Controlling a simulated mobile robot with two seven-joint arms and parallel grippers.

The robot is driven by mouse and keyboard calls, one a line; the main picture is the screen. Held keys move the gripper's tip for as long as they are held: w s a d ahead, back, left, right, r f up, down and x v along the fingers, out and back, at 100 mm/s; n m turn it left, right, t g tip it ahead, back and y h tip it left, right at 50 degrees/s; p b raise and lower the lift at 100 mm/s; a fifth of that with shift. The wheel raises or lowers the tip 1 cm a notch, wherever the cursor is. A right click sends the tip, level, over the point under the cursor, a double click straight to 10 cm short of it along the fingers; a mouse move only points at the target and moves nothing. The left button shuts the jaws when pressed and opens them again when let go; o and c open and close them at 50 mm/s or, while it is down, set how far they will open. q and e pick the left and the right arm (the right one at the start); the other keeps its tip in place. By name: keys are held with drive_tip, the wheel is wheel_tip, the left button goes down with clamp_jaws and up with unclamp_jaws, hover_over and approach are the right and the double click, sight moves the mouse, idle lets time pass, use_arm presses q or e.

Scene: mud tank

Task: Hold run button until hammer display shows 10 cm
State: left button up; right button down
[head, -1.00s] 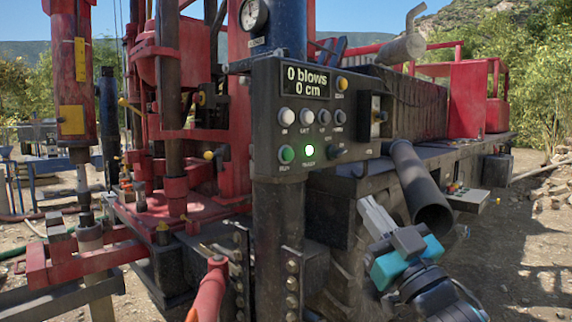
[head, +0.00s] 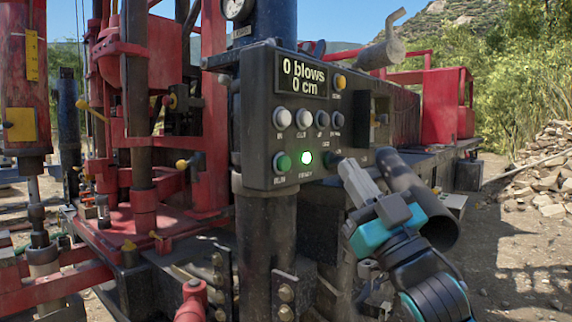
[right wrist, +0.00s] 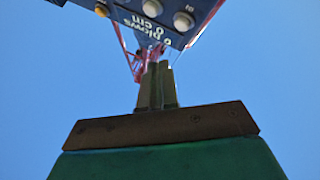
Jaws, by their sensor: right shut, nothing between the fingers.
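The black control panel (head: 258,125) stands in the middle of the head view. Its hammer display (head: 304,77) reads "0 blows, 0 cm". In the right wrist view, the shut fingers (right wrist: 157,72) point up toward the panel, with the display (right wrist: 145,24) upside down. My left gripper is not in view.
White buttons (head: 304,119) and a yellow button (head: 340,82) are on the panel. A dark pipe (head: 433,214) is just behind my right gripper. Red rig parts (head: 145,150) fill the left side. A red handle (head: 193,296) is below the panel.

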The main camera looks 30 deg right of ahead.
sight(284, 164)
drive_tip(key=w+a, duration=0.3)
drive_tip(key=w, duration=0.5)
drive_tip(key=shift+a, duration=0.2)
drive_tip(key=shift+w+p, duration=0.15)
drive_tip(key=shift+p, duration=0.15)
idle(1.6)
drive_tip(key=shift+w+a, duration=0.15)
drive_tip(key=shift+w, duration=0.2)
drive_tip(key=shift+w+a, duration=0.2)
drive_tip(key=shift+w, duration=0.3)
idle(4.2)
